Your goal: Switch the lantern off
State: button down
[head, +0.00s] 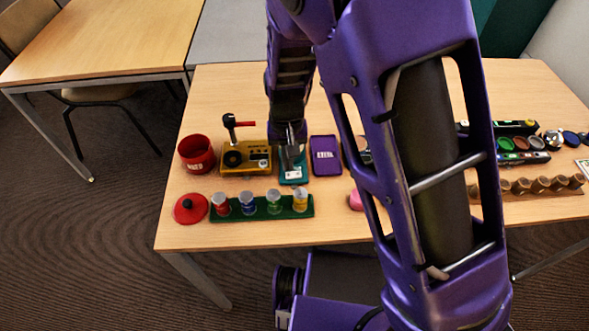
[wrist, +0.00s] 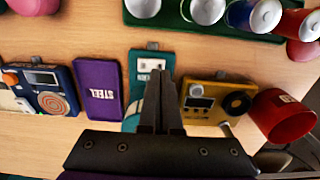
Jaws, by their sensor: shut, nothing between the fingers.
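I cannot tell for sure which thing is the lantern. My gripper (head: 291,158) is shut and empty, pointing down over a teal unit (head: 295,177). In the wrist view my gripper's fingers (wrist: 162,75) hide part of this teal unit (wrist: 138,80), which has a pale panel with dark marks and a small grey tab on its edge. I cannot tell whether the fingertips touch it. A yellow device (head: 236,158) with a dark round dial stands just left of the gripper; in the wrist view it is on the right (wrist: 206,101). A post with a red arm rises behind it.
A purple tray marked STEEL (head: 325,156) lies right of the teal unit. A red pot (head: 196,155) and red lid (head: 190,208) are at left. A green rack (head: 262,208) of cans stands in front. A navy device (wrist: 62,75) shows in the wrist view. My arm hides the table's middle.

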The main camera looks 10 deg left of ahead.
aim_at(289, 175)
jog(key=shift+r+p, duration=1.7)
jog(key=shift+r, duration=0.6)
